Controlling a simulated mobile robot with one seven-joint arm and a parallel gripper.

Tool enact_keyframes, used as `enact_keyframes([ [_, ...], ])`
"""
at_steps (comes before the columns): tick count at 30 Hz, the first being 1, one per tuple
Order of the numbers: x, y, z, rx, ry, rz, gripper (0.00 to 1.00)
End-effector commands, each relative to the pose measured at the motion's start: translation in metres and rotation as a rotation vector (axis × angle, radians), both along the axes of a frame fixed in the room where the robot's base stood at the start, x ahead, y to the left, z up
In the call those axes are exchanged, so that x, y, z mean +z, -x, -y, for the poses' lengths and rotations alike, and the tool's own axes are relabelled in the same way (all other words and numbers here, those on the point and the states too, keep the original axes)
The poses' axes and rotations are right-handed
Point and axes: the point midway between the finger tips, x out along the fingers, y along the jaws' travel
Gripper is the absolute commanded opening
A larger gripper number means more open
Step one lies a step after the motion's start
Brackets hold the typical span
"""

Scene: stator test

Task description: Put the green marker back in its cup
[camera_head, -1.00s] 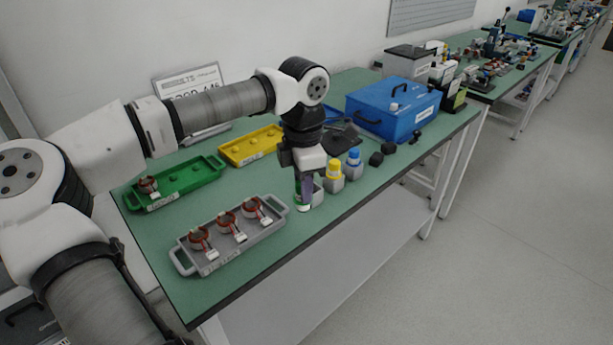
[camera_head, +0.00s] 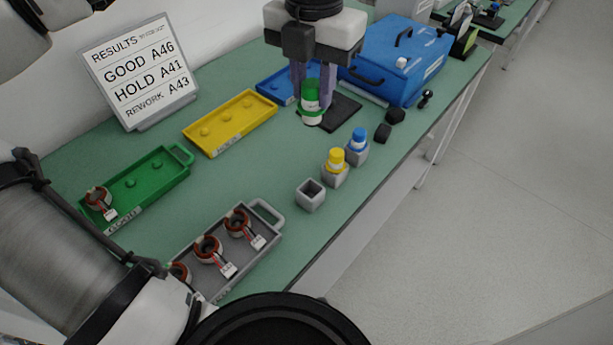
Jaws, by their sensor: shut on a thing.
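The green marker (camera_head: 312,113), white with a green cap and a green band low down, is upright between the fingers of my gripper (camera_head: 311,92). My gripper is shut on it, over the back part of the bench near a dark flat pad (camera_head: 345,112). I cannot tell how high it is held. The empty grey square cup (camera_head: 311,197) stands nearer the front edge, below the marker in the picture. Beside it, a yellow-capped marker (camera_head: 336,160) and a blue-capped marker (camera_head: 358,138) stand in their own grey cups.
A grey tray (camera_head: 266,252) with red-ringed stators, a green tray (camera_head: 160,183) with one, and yellow (camera_head: 240,119) and blue (camera_head: 272,83) trays lie around. A results sign (camera_head: 140,75) and blue case (camera_head: 395,62) stand behind. Small black blocks (camera_head: 383,132) lie right of the cups.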

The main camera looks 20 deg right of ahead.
Motion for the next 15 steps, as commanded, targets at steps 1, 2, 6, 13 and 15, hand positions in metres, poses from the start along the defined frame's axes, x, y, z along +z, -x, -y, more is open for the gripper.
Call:
enact_keyframes([
  [1,-0.008,0.001,0.0,-0.001,-0.001,-0.002,0.04],
  [2,-0.015,0.001,-0.001,-0.001,-0.003,-0.003,0.04],
  [6,-0.052,0.002,-0.001,-0.003,-0.001,-0.004,0.04],
  [13,-0.113,0.001,0.0,-0.005,0.0,-0.004,0.04],
  [15,-0.129,0.001,0.0,-0.003,0.0,-0.004,0.04],
])
